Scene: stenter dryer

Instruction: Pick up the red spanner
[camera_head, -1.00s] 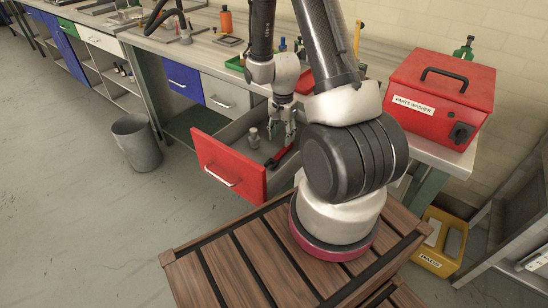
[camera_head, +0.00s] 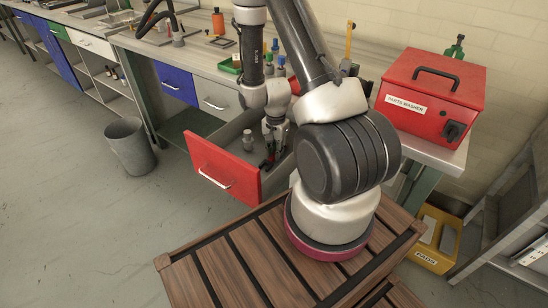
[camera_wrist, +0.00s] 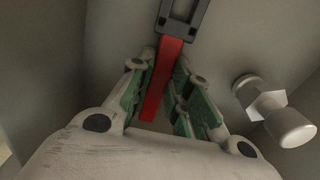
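The red spanner (camera_wrist: 164,75) lies in the open drawer; the wrist view shows its red handle and a dark grey head at the top. My gripper (camera_wrist: 160,90) is open, with its green-padded fingers on either side of the handle. A gap shows beside the handle, so the fingers do not look closed on it. In the head view my gripper (camera_head: 270,152) is down inside the red-fronted drawer (camera_head: 222,166) and hides most of the spanner.
A metal bolt-like part (camera_wrist: 275,110) stands in the drawer right of my fingers; it also shows in the head view (camera_head: 248,140). The drawer walls are close around my gripper. A red parts washer (camera_head: 432,95) stands on the bench at right. A grey bin (camera_head: 131,147) stands on the floor.

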